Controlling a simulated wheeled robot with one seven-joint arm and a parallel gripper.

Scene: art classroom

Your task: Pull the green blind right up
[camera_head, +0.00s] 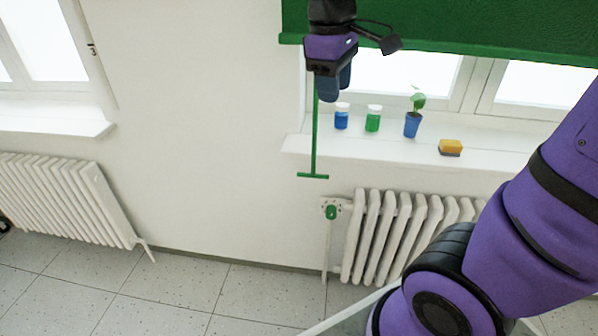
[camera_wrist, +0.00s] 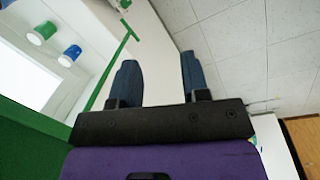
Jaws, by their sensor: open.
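The green blind (camera_head: 480,25) covers the upper part of the right window; its lower edge hangs above the sill. It also shows at the lower left of the wrist view (camera_wrist: 28,152). A thin green pull rod (camera_head: 314,130) hangs beside the window and ends in a short crossbar (camera_head: 313,176). The rod also shows in the wrist view (camera_wrist: 108,70), left of both fingers and not between them. My gripper (camera_head: 337,88) is near the blind's left end, hiding the rod's top. In the wrist view my gripper (camera_wrist: 160,72) is open and empty.
On the window sill (camera_head: 400,150) stand a blue jar (camera_head: 341,119), a green jar (camera_head: 373,121), a plant in a blue pot (camera_head: 412,124) and a yellow sponge (camera_head: 451,146). A radiator (camera_head: 405,225) is below. The wall (camera_head: 200,110) to the left is bare.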

